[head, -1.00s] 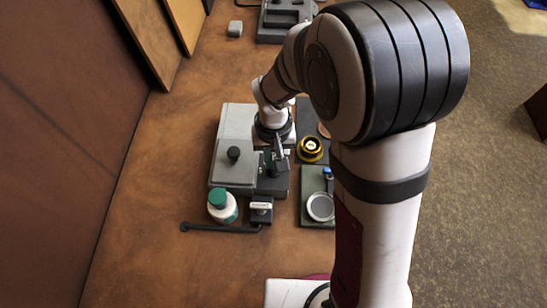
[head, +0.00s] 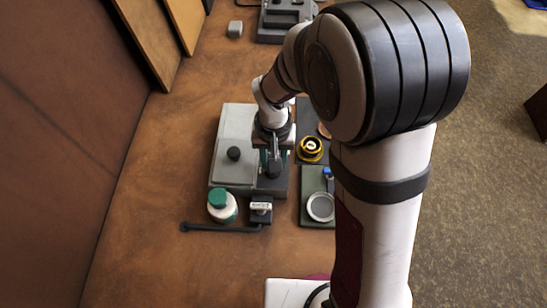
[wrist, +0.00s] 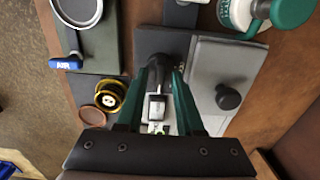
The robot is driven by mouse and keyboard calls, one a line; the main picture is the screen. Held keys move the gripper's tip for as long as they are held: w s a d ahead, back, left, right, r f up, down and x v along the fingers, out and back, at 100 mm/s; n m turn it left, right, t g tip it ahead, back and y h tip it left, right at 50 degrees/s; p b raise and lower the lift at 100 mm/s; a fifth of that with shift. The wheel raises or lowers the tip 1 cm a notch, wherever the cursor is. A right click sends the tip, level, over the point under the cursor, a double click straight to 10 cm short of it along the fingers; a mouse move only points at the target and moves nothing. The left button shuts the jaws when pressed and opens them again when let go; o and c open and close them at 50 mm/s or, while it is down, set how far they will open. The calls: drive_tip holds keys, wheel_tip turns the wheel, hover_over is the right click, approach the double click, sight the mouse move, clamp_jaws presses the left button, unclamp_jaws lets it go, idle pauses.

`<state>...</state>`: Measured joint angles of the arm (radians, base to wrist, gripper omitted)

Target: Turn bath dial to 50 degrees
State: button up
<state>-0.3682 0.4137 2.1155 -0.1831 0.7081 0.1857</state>
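The grey bath (head: 230,125) stands on the table with a black knob on its lid (head: 233,153). A dark round knob that looks like the bath dial (head: 273,170) is on the dark panel at its right side, partly hidden by my gripper (head: 273,160). In the wrist view my gripper (wrist: 167,66) has its two green fingers apart, with the dark dial (wrist: 157,60) close to the fingertips. I cannot tell whether they touch it, and its pointer and scale are not readable. A small light-coloured part (wrist: 157,108) shows between the fingers.
A yellow-rimmed dark round object (head: 311,149) and a dark plate with a round silver dish (head: 320,207) are close on the right. The table's left is clear.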

drive_tip(key=shift+o, duration=0.4)
wheel_tip(320, 180, up, 16)
drive_tip(key=shift+f, duration=0.1)
drive_tip(key=s+d+f+m+y, duration=0.1)
drive_tip(key=s+d, duration=0.3)
drive_tip(key=s, duration=0.5)
drive_tip(key=s+d+f+m, duration=0.1)
drive_tip(key=s+d+m, duration=0.3)
drive_tip(key=s, duration=0.5)
drive_tip(key=shift+s+d+f+m+y, duration=0.2)
drive_tip(key=shift+d+f+m+y, duration=0.1)
drive_tip(key=shift+y, duration=0.1)
